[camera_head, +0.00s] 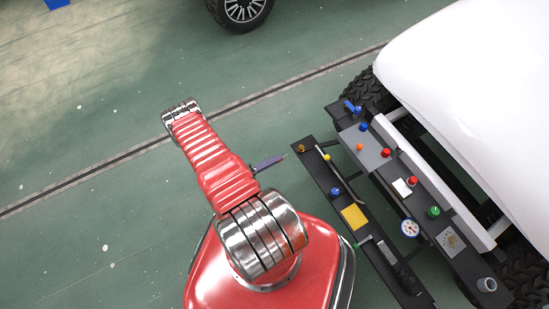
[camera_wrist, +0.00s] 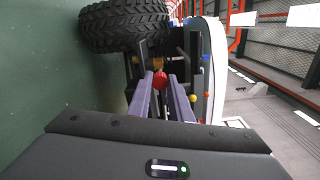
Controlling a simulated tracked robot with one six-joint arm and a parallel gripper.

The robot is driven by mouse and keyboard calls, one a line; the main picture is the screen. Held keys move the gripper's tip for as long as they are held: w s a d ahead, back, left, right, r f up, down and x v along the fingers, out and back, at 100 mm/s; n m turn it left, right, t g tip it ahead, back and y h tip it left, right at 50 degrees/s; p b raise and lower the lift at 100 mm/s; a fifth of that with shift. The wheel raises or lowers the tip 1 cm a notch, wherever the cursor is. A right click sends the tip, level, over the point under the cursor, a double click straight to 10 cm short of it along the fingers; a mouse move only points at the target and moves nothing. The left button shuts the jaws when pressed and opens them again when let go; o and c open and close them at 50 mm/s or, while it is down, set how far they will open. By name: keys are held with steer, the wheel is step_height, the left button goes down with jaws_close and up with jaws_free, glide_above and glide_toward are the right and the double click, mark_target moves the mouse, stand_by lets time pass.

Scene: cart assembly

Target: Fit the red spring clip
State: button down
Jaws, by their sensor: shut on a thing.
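In the wrist view the two purple fingers of my gripper (camera_wrist: 160,82) are closed on a small red piece, which looks like the red spring clip (camera_wrist: 159,79). The clip's exact shape is too small to tell. In the head view my gripper (camera_head: 284,157) is a thin purple shape pointing right, just left of the upper end of the black front rail (camera_head: 345,190). The held clip cannot be made out there. Behind that rail a black panel (camera_head: 463,262) carries red knobs (camera_head: 386,152) and other coloured fittings. Which spot takes the clip cannot be told.
The front rail bears a yellow plate (camera_head: 355,216) and several small parts. A white gauge (camera_head: 410,228) sits on the panel. A white vehicle body (camera_head: 470,90) and a black tyre (camera_wrist: 125,27) stand beyond. The green floor (camera_head: 90,225) on the left is clear.

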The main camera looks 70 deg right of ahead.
steer(key=shift+x, duration=2.15)
steer(key=shift+x, duration=1.8)
steer(key=c, duration=1.5)
jaws_free()
steer(key=shift+c, duration=0.2)
steer(key=shift+w+a, duration=0.1)
steer(key=shift+a, duration=0.05)
steer(key=v, duration=1.3)
steer(key=shift+w+a, duration=0.15)
steer(key=shift+w, duration=0.1)
